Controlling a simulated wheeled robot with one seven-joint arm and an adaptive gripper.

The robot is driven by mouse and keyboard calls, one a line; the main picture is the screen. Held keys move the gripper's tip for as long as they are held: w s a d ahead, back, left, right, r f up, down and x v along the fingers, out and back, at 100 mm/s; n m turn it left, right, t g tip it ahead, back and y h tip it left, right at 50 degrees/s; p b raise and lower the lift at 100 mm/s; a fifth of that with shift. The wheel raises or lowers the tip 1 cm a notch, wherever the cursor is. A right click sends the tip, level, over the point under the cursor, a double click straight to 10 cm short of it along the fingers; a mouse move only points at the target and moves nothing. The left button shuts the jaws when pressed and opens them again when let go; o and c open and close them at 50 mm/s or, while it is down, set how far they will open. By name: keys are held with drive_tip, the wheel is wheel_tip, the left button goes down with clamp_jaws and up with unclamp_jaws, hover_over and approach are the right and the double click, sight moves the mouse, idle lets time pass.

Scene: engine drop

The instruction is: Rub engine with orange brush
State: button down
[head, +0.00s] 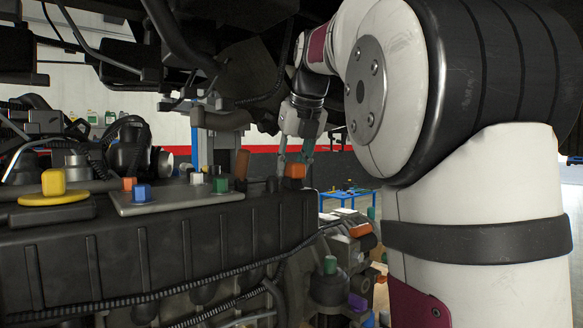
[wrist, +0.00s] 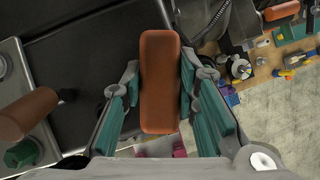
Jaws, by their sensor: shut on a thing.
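The engine (head: 150,245) is a large black ribbed block across the left and lower part of the head view. My gripper (head: 294,158) points down at its right end. In the wrist view, my gripper (wrist: 160,85) has its teal finger pads on both sides of an orange block, which I take for the orange brush (wrist: 160,70). The brush (head: 295,171) also shows in the head view, just above the engine's right top edge. Any bristles are hidden beneath it. I cannot tell whether it touches the engine. The engine's dark top (wrist: 95,50) lies left of the brush in the wrist view.
A grey plate (head: 180,202) on the engine carries a blue knob (head: 141,193), a green knob (head: 220,184) and an upright orange cylinder (head: 242,163). A yellow knob (head: 53,182) is farther left. Dark machinery (head: 240,65) hangs overhead. A blue table (head: 347,196) stands behind.

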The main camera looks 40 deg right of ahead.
sight(304, 167)
drive_tip(key=shift+w+a+b, duration=0.1)
drive_tip(key=shift+w+b, duration=0.4)
drive_tip(key=shift+w, duration=1.8)
drive_tip(key=shift+s+p, duration=0.95)
drive_tip(key=shift+s, duration=1.55)
drive_tip(key=shift+s+d+f, duration=0.1)
drive_tip(key=shift+s+d, duration=0.1)
drive_tip(key=shift+s, duration=1.45)
drive_tip(key=shift+w, duration=0.1)
